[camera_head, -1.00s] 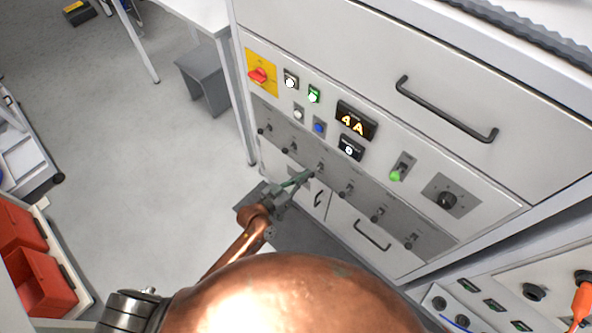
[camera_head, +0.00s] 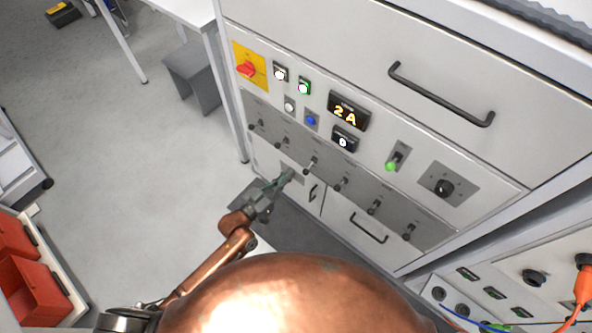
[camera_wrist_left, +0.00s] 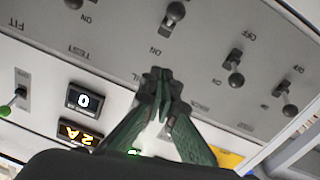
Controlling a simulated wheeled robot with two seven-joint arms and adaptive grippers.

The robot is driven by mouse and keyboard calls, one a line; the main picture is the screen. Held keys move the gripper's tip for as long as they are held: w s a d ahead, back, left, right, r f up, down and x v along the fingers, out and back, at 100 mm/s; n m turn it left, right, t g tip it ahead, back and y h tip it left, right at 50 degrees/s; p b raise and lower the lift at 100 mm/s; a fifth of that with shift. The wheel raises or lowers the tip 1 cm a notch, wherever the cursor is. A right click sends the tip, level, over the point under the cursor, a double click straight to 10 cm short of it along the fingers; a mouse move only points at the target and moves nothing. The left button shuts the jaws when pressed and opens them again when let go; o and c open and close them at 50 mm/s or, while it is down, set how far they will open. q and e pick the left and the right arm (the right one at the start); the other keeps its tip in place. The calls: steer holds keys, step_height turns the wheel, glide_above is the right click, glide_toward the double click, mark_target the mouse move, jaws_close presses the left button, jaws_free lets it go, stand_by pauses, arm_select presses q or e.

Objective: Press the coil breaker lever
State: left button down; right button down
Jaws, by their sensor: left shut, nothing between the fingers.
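The coil breaker lever (camera_head: 307,170) is the third black-knobbed lever from the left in the grey strip on the cabinet front. Its knob hangs downward. In the left wrist view, which is upside down, the lever (camera_wrist_left: 175,12) has its knob toward the top, unlike the two levers to its right. My left gripper (camera_head: 289,175) is shut and empty, with its greenish fingers below and left of that lever, apart from it in the head view. In the left wrist view the fingertips (camera_wrist_left: 160,75) partly cover the lever's label. My right gripper is not in view.
Neighbouring levers (camera_head: 341,185) line the strip on both sides. A drawer handle (camera_head: 368,231) is below. Open floor (camera_head: 120,150) lies left of the cabinet.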

arm_select(q)
steer(key=s+a+f, duration=0.3)
steer(key=s+a, duration=0.1)
steer(key=s, duration=0.1)
steer(key=shift+s+a+f, duration=0.15)
steer(key=shift+s+f, duration=0.05)
steer(key=shift+f, duration=0.1)
